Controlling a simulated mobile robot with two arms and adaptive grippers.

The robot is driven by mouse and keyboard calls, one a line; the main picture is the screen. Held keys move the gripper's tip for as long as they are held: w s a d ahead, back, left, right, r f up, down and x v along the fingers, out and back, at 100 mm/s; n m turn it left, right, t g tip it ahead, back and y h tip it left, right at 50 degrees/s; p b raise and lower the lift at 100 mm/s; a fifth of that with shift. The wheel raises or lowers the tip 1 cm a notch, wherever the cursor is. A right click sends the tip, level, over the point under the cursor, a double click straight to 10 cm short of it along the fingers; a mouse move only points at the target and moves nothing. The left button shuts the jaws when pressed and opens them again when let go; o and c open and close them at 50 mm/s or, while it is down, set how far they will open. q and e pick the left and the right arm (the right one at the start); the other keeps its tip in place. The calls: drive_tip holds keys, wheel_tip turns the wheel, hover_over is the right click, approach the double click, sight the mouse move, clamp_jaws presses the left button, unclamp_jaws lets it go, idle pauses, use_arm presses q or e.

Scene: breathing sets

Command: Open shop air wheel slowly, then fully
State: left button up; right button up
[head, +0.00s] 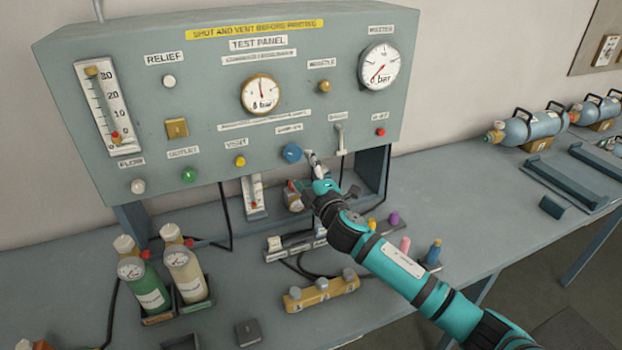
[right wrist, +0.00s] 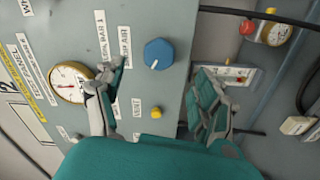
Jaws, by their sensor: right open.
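The shop air wheel is a blue knob (head: 292,153) low on the grey test panel (head: 220,100), right of centre. In the right wrist view the blue knob (right wrist: 158,54) carries a white pointer mark and sits beyond and between my fingers, under a label that reads SHOP AIR. My right gripper (head: 314,165) is just right of the knob in the head view. In the right wrist view my right gripper (right wrist: 160,95) has its fingers spread wide, with nothing between them. It appears apart from the knob. My left gripper is not in view.
A yellow knob (head: 239,161) is left of the blue one, and a lever (head: 340,138) is right of it. Green and cream cylinders (head: 185,275) stand at the left. A yellow manifold (head: 321,293) lies in front. The bench at right holds blue cylinders (head: 530,127).

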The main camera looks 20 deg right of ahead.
drive_tip(key=shift+s, duration=1.65)
idle(3.1)
